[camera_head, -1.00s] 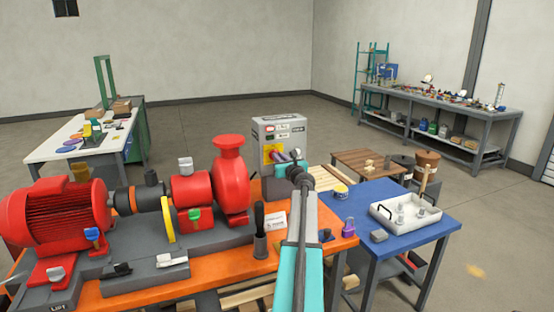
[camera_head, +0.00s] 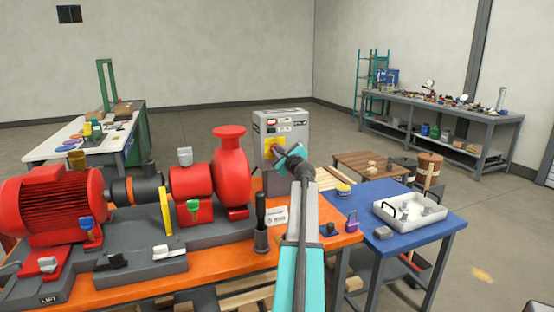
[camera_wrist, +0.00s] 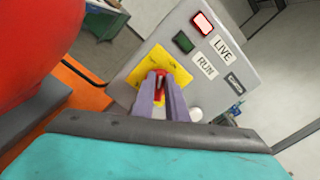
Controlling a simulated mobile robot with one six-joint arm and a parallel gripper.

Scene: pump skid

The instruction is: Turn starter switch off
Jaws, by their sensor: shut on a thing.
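The grey starter box (camera_head: 297,130) stands at the back of the orange bench, beside the red pump. On its front is a yellow plate (camera_wrist: 147,65) with a red switch handle (camera_wrist: 159,75). My gripper (camera_wrist: 159,82) is shut on the red handle, with a purple-grey finger on each side of it. In the head view my gripper (camera_head: 277,151) reaches the yellow plate from the right, and its fingers partly hide the switch. The wrist view shows a lit red lamp (camera_wrist: 202,23) by the LIVE label and a dark green lamp (camera_wrist: 183,42) by the RUN label.
The red pump (camera_head: 231,170) stands close to the left of the box. A black-handled tool in a holder (camera_head: 261,240) and a white tag (camera_head: 276,216) are in front. A blue table (camera_head: 425,236) with a white tray (camera_head: 409,213) is at right.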

